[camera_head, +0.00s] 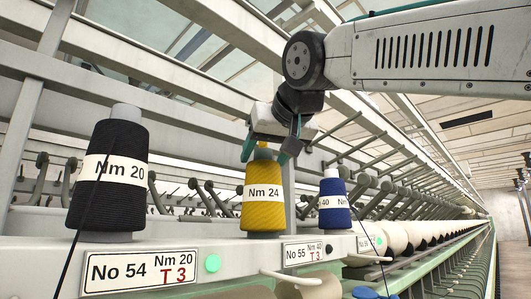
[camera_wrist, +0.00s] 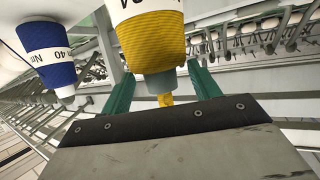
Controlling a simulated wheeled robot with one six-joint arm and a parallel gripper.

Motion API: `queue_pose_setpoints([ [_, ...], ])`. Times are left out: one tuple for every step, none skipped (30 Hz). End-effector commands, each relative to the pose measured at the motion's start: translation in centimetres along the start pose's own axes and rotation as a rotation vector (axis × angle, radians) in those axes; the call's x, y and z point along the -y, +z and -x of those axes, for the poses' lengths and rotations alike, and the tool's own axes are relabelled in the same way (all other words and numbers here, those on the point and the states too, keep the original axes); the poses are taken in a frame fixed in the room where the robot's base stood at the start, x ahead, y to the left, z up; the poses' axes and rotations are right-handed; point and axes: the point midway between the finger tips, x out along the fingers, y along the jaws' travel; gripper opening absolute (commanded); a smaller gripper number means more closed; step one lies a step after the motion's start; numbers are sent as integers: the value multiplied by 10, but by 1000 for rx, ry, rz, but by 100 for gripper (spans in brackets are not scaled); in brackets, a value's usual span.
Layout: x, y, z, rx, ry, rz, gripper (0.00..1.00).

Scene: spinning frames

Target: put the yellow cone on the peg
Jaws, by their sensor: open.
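The yellow cone (camera_head: 263,212), with a white "Nm 24" band, stands upright on the machine's ledge between a black and a blue cone. My gripper (camera_head: 269,152) is above it, pointing down, with its green fingers open on either side of the cone's top. In the wrist view the yellow cone (camera_wrist: 153,38) appears upside down, and its grey-green tube end lies between the fingers of my gripper (camera_wrist: 160,72), with gaps at both sides. A small yellow tip (camera_wrist: 165,99) sticks out past the tube end. I cannot make out which peg is meant.
The black "Nm 20" cone (camera_head: 108,190) stands left and the blue cone (camera_head: 334,212) right, both on the ledge (camera_head: 200,249). Label plates (camera_head: 142,268) are on its front. Rows of metal arms (camera_head: 205,195) lie behind. White bobbins (camera_head: 395,238) run off to the right.

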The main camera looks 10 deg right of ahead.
Motion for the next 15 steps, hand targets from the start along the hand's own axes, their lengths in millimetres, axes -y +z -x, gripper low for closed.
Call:
queue_pose_setpoints([
  [0,0,2,-1,0,0,62],
  [0,0,4,-2,-1,0,62],
  [0,-1,8,-2,-1,0,62],
  [0,-1,12,-2,-2,0,62],
  [0,-1,17,-3,-2,0,62],
  [1,-1,24,-4,-3,0,62],
  [1,-1,30,-5,-4,-1,62],
  [1,-1,35,-4,-3,0,62],
  [1,-1,42,-4,-3,0,62],
  [1,-1,48,-5,-4,0,62],
  [1,0,53,-4,-4,0,62],
  [1,0,59,-4,-4,0,62],
  [1,0,63,-4,-3,1,62],
  [1,0,66,-3,-3,1,62],
  [1,0,71,-3,-3,1,62],
])
